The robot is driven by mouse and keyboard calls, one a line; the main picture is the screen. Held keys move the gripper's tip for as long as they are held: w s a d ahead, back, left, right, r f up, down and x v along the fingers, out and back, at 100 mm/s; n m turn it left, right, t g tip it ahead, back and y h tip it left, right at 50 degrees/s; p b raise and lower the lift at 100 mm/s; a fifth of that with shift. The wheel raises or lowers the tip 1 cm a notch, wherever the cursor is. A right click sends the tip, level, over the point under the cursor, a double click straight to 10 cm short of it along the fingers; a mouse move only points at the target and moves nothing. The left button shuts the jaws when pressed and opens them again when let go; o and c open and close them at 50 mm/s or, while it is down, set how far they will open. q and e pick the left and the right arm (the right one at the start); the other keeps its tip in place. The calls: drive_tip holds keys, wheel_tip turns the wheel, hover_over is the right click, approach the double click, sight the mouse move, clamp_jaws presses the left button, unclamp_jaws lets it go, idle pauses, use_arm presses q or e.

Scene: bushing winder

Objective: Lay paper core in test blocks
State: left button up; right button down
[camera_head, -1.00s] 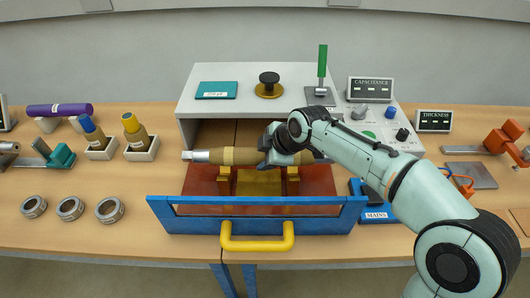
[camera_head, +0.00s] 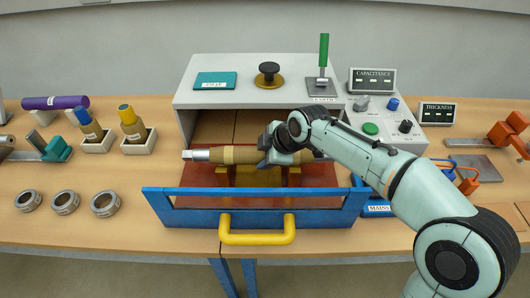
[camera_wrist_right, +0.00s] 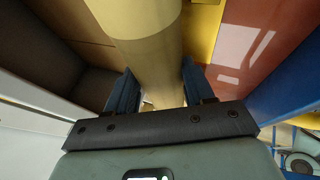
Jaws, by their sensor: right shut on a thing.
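The paper core (camera_head: 240,154) is a tan roll with a metal shaft end showing at its left. It lies level across the open blue-framed drawer (camera_head: 185,215), just over the two yellow test blocks (camera_head: 222,176) (camera_head: 293,176). Whether it touches them I cannot tell. My right gripper (camera_head: 275,151) is shut on the core right of its middle and hides part of it. In the right wrist view the tan core (camera_wrist_right: 150,55) runs between the two blue fingers (camera_wrist_right: 155,90). My left gripper is out of view.
The drawer's yellow handle (camera_head: 257,238) faces the front. The grey tester housing (camera_head: 230,95) stands behind the drawer, with a control panel at right. Two rolls in white holders (camera_head: 97,143) (camera_head: 138,145) and several metal rings (camera_head: 66,203) are at left.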

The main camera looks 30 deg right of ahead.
drive_tip(key=shift+f+b, duration=0.25)
drive_tip(key=shift+b, duration=0.05)
drive_tip(key=shift+c, duration=1.7)
unclamp_jaws()
drive_tip(key=shift+f, duration=0.2)
drive_tip(key=p+v, duration=0.1)
drive_tip(key=v, duration=1.2)
drive_tip(key=shift+r, duration=0.3)
